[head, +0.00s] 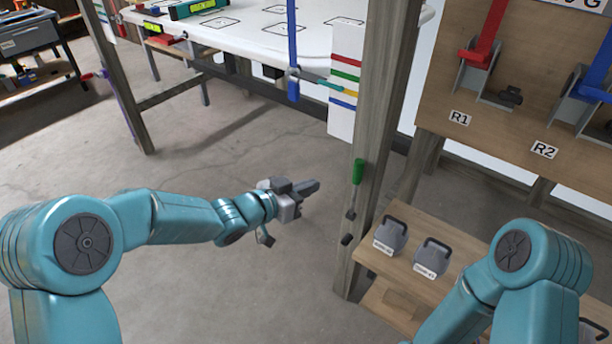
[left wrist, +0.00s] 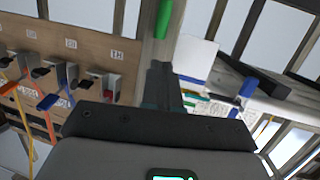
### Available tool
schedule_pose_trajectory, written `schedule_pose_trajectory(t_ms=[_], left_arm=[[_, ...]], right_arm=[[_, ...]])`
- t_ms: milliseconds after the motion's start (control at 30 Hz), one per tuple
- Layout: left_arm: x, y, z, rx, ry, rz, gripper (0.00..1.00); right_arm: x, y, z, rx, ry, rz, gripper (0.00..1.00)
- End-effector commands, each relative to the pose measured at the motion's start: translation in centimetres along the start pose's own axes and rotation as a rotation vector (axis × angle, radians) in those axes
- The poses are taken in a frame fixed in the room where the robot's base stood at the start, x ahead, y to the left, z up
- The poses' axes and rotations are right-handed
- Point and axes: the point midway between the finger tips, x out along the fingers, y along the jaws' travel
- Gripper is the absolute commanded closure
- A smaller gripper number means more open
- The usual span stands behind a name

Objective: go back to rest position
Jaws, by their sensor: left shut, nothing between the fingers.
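My left gripper (head: 308,187) is stretched out over the concrete floor, left of the wooden post (head: 375,120). Its fingers are together and hold nothing. In the left wrist view the closed dark fingers (left wrist: 160,82) point up the picture, with the post behind them. My right arm shows at the lower right of the head view, bent at the elbow, and its gripper is out of the frame.
A green-handled tool (head: 358,172) hangs on the post, near my left gripper. Grey weights (head: 391,236) stand on a wooden shelf (head: 462,246). A panel (head: 437,94) carries red and blue levers. A white table (head: 235,40) stands behind. Open floor lies left.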

Motion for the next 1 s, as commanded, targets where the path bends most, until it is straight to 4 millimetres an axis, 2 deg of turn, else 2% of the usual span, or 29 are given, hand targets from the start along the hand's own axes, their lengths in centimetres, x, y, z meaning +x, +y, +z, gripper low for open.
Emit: schedule_pose_trajectory(t_ms=[167, 267, 300, 367, 400, 467, 533, 633, 700, 800, 900, 1000], left_arm=[[-0.5, -0.1, -0.1, -0.001, 0.000, -0.002, 1.00], [-1.2, -1.1, -0.5, -0.021, -0.016, -0.019, 1.00], [-1.8, -1.6, 0.0, -0.047, -0.040, -0.028, 1.00], [-3.2, -1.4, 2.7, -0.157, -0.116, -0.048, 1.00], [-4.6, -1.0, 5.5, -0.269, -0.187, -0.083, 1.00], [-7.0, 0.1, 10.0, -0.427, -0.303, -0.148, 1.00], [-10.2, 2.3, 14.8, -0.590, -0.447, -0.223, 1.00], [-15.1, 6.3, 19.9, -0.776, -0.649, -0.309, 1.00], [-18.2, 9.2, 22.4, -0.874, -0.775, -0.354, 1.00], [-21.5, 12.6, 24.7, -0.962, -0.921, -0.392, 1.00], [-23.8, 14.5, 25.6, -1.008, -1.016, -0.418, 1.00], [-24.4, 14.9, 25.9, -1.009, -1.055, -0.417, 1.00]], right_arm=[[-0.2, -0.1, 0.0, 0.000, 0.000, 0.000, 1.00], [-1.9, -0.7, 0.1, 0.000, 0.000, 0.000, 1.00], [-3.1, -1.1, 0.1, 0.000, 0.000, 0.000, 1.00], [-5.5, -2.0, 0.1, 0.000, 0.000, 0.000, 1.00], [-6.9, -2.5, 0.1, 0.000, 0.001, 0.000, 1.00], [-8.3, -3.0, 0.1, 0.000, 0.001, 0.000, 1.00], [-9.5, -3.4, 0.2, 0.000, 0.001, 0.000, 1.00], [-10.6, -3.8, 0.2, 0.000, 0.000, 0.000, 1.00], [-10.9, -3.9, 0.2, 0.000, 0.000, 0.000, 1.00], [-10.6, -3.8, 0.2, 0.000, 0.000, 0.000, 1.00], [-10.5, -3.8, 0.2, 0.000, 0.000, 0.000, 1.00], [-10.5, -3.8, 0.2, 0.000, 0.000, 0.000, 1.00]])
